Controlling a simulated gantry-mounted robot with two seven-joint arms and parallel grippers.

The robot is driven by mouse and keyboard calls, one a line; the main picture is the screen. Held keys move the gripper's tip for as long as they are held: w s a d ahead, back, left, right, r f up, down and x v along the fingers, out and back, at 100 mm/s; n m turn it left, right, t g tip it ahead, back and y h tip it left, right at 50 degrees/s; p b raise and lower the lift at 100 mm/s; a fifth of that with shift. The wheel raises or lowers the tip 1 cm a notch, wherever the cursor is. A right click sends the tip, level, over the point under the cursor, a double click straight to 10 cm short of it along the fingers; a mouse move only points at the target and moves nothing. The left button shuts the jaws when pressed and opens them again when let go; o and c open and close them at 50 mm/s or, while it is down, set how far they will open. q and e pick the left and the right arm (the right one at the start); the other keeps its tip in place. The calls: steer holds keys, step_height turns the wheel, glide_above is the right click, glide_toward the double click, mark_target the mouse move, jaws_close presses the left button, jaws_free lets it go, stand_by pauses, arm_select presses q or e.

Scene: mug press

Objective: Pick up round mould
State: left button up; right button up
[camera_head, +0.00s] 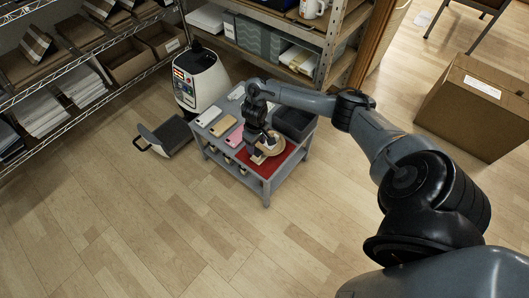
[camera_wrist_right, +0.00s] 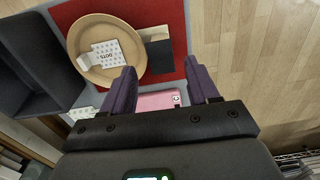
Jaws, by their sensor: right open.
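The round mould appears to be the tan round dish (camera_head: 274,147) on a red mat (camera_head: 283,165) on the small grey table. In the right wrist view the dish (camera_wrist_right: 95,32) has a raised rim, and a white printed card (camera_wrist_right: 108,56) lies in it. My right gripper (camera_head: 259,157) is over the mat at the dish. In the wrist view its two purple fingers (camera_wrist_right: 160,66) are apart with nothing between them. The left finger is close to the dish's lower rim; contact cannot be told. My left gripper is not in view.
Several phones lie along the table's left side, including a pink one (camera_head: 234,136) that shows between and behind the fingers. A dark grey bin (camera_head: 294,122) stands at the table's back right. A small dark-and-tan square (camera_wrist_right: 157,50) lies beside the dish. A white machine (camera_head: 199,76) stands behind left.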

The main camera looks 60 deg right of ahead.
mark_target(256, 151)
steer(key=shift+a+f+b, duration=0.1)
steer(key=shift+f+b, duration=1)
steer(key=shift+f, duration=1.85)
steer(key=shift+w, duration=0.1)
steer(key=c, duration=0.4)
jaws_close()
steer(key=shift+r, duration=0.1)
